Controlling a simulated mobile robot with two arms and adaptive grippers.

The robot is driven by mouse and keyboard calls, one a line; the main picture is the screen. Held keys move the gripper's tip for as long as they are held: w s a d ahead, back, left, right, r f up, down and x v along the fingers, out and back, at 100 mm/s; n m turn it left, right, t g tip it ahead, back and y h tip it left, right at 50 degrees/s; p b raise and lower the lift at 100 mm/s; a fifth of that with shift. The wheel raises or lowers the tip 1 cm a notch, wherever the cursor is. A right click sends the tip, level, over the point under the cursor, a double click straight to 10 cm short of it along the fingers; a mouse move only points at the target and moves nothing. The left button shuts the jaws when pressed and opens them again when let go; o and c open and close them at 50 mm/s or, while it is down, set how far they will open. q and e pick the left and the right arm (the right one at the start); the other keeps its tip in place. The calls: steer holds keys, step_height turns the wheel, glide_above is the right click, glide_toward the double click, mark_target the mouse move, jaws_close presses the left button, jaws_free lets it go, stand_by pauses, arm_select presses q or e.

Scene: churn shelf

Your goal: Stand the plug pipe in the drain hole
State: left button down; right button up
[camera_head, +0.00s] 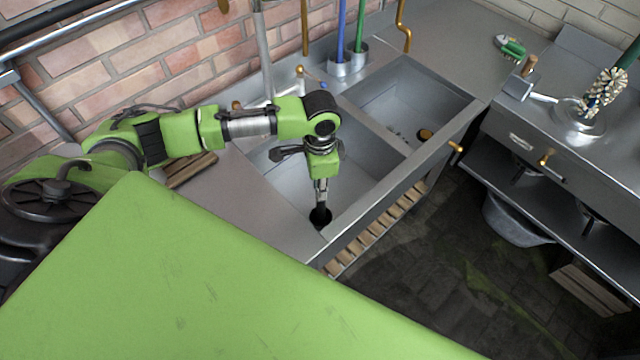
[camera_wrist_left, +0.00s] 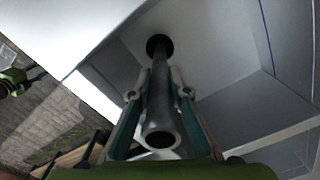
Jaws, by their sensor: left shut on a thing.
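My left gripper (camera_head: 321,190) points down into the near left sink basin (camera_head: 275,185), close to its front wall. It is shut on the plug pipe (camera_wrist_left: 160,110), a dark grey hollow tube, with one finger on each side in the left wrist view. The pipe's open end faces the wrist camera. Its far end meets a round black patch (camera_wrist_left: 159,45) at the basin floor. In the head view the lower part shows as a dark shape (camera_head: 320,216). I cannot tell whether the pipe is seated in the drain hole.
A tap (camera_head: 264,50) and cups with coloured handles (camera_head: 350,60) stand behind the basins. A side counter with a brush (camera_head: 605,88) is at the right.

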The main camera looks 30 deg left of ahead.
arm_select(q)
steer(key=shift+f, duration=0.6)
steer(key=c, duration=1.8)
jaws_free()
step_height(320, 180, up, 12)
